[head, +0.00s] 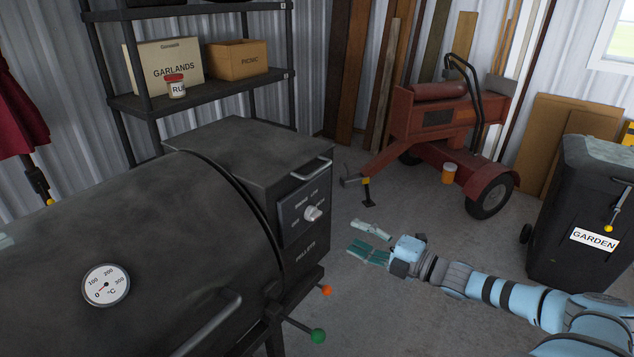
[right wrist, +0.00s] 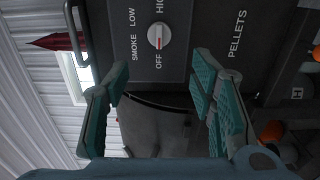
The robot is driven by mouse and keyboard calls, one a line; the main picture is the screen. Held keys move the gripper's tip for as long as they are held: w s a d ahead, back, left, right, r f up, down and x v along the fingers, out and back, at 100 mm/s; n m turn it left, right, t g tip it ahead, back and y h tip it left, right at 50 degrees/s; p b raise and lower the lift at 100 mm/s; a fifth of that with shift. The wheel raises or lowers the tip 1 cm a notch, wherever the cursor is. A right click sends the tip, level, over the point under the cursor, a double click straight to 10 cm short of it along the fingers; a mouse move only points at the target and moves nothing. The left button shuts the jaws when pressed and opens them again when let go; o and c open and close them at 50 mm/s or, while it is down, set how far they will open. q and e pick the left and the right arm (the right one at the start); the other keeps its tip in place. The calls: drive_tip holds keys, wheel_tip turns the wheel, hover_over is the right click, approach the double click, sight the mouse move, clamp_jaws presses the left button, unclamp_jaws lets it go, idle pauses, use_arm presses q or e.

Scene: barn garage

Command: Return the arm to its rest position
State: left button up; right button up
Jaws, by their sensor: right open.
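My right arm (head: 500,292) reaches in from the lower right in the head view. Its gripper (head: 360,240) is open and empty, apart from the front of a black pellet smoker (head: 235,150). The smoker's control panel (head: 306,205) carries a pale knob (head: 312,213). In the right wrist view, the open fingers (right wrist: 163,78) frame the panel, with the knob (right wrist: 158,36) beyond them. The knob's red mark seems to point toward OFF. No object is between the fingers. My left gripper is out of view.
A black bin labelled GARDEN (head: 575,210) stands to the right near my arm. A green-tipped handle (head: 317,335) and an orange-tipped one (head: 326,290) stick out from the smoker.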

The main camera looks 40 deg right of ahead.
drive_tip(key=s+d+f+m+g+h, duration=0.45)
drive_tip(key=d+f+m+h, duration=0.35)
drive_tip(key=d+f, duration=0.4)
drive_tip(key=s+d+f+m+g+h+p, duration=0.3)
drive_tip(key=s+f+m, duration=0.4)
drive_tip(key=s+f, duration=0.7)
drive_tip(key=s+a+f+m+g+y+p, duration=0.25)
drive_tip(key=s+a+f+m+g, duration=0.4)
drive_tip(key=s+a+f, duration=0.95)
drive_tip(key=s+a+f+g+y+p, duration=0.1)
drive_tip(key=s+a, duration=0.3)
drive_tip(key=a, duration=1.3)
drive_tip(key=shift+a+g+y+p, duration=0.15)
drive_tip(key=shift+g+y+p, duration=0.35)
drive_tip(key=shift+y, duration=0.25)
